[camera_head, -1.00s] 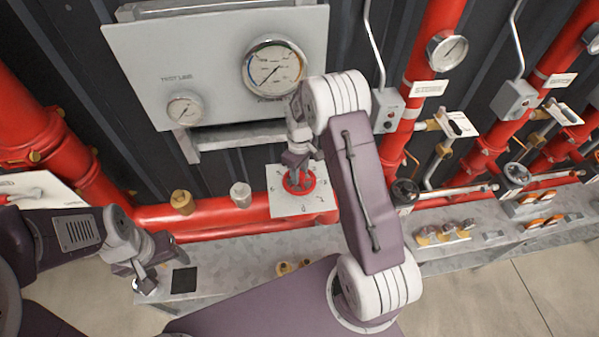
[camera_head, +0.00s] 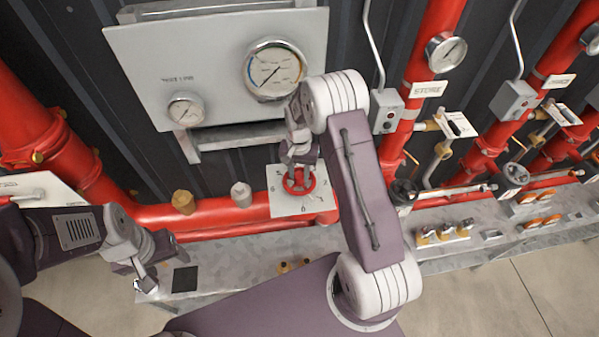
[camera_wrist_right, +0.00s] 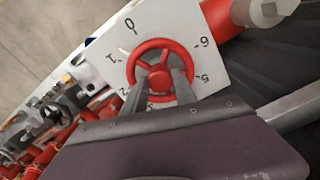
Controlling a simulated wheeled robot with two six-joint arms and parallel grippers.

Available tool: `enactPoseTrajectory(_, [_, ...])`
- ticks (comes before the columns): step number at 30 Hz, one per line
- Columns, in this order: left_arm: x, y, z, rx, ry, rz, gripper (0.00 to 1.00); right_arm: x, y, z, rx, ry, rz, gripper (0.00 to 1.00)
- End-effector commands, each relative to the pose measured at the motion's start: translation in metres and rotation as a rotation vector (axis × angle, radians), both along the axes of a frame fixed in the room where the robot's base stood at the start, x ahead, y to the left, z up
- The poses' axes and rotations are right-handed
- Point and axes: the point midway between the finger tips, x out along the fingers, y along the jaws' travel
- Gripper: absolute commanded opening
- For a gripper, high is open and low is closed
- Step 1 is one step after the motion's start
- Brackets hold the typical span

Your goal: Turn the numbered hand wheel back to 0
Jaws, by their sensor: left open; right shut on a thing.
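The red hand wheel (camera_head: 298,182) sits on a white numbered plate (camera_head: 280,205) in front of the red pipe. In the right wrist view the wheel (camera_wrist_right: 160,52) shows its rim and spokes, and the plate (camera_wrist_right: 205,78) shows 0, 1, 5 and 6 around it; the other numbers are partly hidden. My right gripper (camera_wrist_right: 160,80) is shut on the wheel, its two fingers reaching over the lower rim to the hub area. It also shows in the head view (camera_head: 298,168). My left gripper (camera_head: 146,284) is open and empty near the bench at the left.
A panel (camera_head: 220,50) with two gauges hangs above the wheel. Brass (camera_head: 183,202) and silver (camera_head: 241,194) fittings stand on the red pipe to the left. The bench (camera_head: 225,280) holds a dark square and small brass parts. Other valves and red pipes lie right.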

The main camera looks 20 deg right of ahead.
Motion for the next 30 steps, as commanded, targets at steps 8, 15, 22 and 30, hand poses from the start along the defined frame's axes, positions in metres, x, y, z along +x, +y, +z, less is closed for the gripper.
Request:
enactPoseTrajectory(8, [0.0000, 0.0000, 0.0021, 0.000, 0.000, 0.000, 0.62, 0.0028, 0.0000, 0.0022, 0.000, -0.008, -0.273, 0.00])
enactPoseTrajectory(15, [0.0000, 0.0001, 0.0027, 0.000, 0.000, 0.000, 0.62, 0.0032, 0.0000, 0.0027, 0.001, -0.009, -0.319, 0.00])
enactPoseTrajectory(22, [0.0000, 0.0000, 0.0029, 0.000, 0.000, 0.000, 0.62, 0.0025, 0.0001, 0.0018, 0.001, -0.007, -0.436, 0.62])
enactPoseTrajectory(30, [0.0000, 0.0000, 0.0037, 0.000, 0.000, 0.000, 0.62, 0.0013, 0.0002, 0.0020, -0.001, -0.003, -0.434, 0.62])
